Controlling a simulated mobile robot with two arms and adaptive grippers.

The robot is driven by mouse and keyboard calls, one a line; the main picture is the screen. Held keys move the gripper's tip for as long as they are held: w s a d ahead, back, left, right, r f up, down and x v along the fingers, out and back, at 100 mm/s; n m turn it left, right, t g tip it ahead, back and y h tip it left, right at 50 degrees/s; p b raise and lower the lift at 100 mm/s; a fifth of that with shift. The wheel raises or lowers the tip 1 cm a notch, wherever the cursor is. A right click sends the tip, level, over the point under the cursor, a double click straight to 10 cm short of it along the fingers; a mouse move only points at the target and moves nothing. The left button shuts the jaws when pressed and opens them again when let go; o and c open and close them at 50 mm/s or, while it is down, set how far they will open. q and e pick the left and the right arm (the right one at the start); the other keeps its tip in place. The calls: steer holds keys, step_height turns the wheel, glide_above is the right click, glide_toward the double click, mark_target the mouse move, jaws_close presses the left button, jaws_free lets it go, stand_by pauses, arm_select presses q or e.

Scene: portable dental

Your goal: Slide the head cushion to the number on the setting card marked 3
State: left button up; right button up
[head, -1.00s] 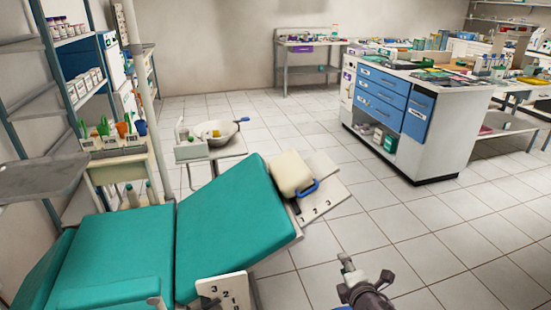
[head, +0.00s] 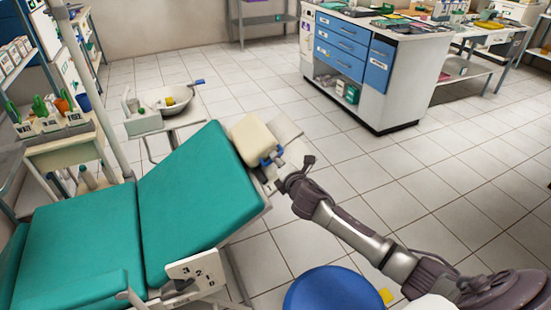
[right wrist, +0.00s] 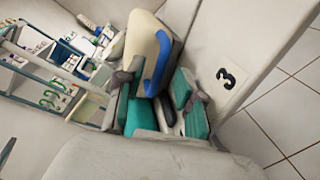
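The cream head cushion (head: 256,140) with a blue handle (head: 272,157) sits on a pale plate (head: 284,130) at the top of the teal chair (head: 195,195). My right gripper (head: 292,172) is beside the handle. In the right wrist view, the gripper (right wrist: 162,102) has its teal pads apart. The cushion (right wrist: 143,42) and its blue handle (right wrist: 158,65) lie just beyond and between them; contact cannot be told. A black 3 (right wrist: 227,78) shows on the plate to the right. My left gripper is out of view.
A numbered plate (head: 200,268) is on the chair's lower side. A round blue seat (head: 332,291) stands at the bottom. A basin (head: 170,99) is behind the chair, a blue-drawer cabinet (head: 340,48) at the back. Tiled floor between is clear.

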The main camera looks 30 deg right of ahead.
steer(key=shift+x, duration=1.5)
jaws_close()
